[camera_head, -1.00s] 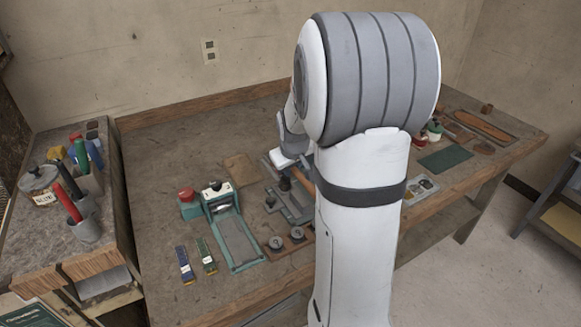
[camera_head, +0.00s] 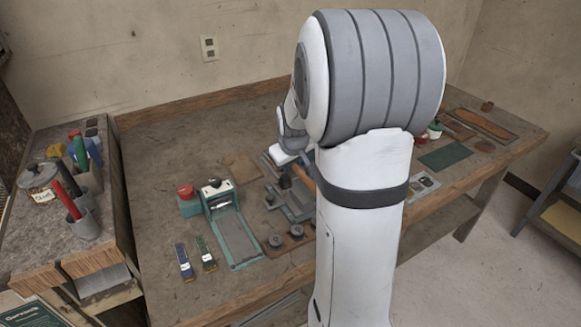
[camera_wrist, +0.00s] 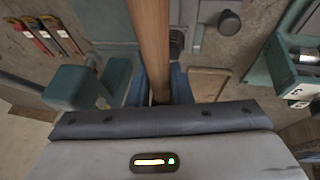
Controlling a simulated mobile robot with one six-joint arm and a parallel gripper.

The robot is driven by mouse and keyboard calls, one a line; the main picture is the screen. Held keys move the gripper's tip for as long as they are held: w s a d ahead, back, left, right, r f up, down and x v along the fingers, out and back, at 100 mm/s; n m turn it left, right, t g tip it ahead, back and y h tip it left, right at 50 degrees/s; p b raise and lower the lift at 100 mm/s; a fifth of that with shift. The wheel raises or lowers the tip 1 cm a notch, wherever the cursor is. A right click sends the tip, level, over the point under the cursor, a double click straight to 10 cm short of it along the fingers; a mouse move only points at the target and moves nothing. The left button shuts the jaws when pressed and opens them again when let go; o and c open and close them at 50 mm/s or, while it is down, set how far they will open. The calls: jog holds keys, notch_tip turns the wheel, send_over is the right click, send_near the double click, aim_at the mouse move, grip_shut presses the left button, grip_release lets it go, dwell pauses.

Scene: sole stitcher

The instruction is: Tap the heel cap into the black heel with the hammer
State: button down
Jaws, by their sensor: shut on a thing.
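My gripper (camera_wrist: 160,88) is shut on the wooden handle of the hammer (camera_wrist: 151,40), which runs to the top of the wrist view. The hammer's head is out of that view. In the head view my gripper (camera_head: 291,153) is low over the grey metal fixture (camera_head: 297,211), and part of the handle shows beside my arm. A small dark upright piece (camera_head: 285,182), perhaps the black heel, stands on the fixture just below my gripper. I cannot make out the heel cap, and my arm hides part of the fixture.
A teal press-like tool (camera_head: 234,240) and a red-topped block (camera_head: 187,201) stand left of the fixture. Two round knobs on wood (camera_head: 285,238) lie in front. The bench's back left is clear.

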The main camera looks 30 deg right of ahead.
jog(key=shift+r, duration=0.35)
notch_tip(320, 180, up, 5)
jog(key=p, duration=0.3)
jog(key=shift+f, duration=0.1)
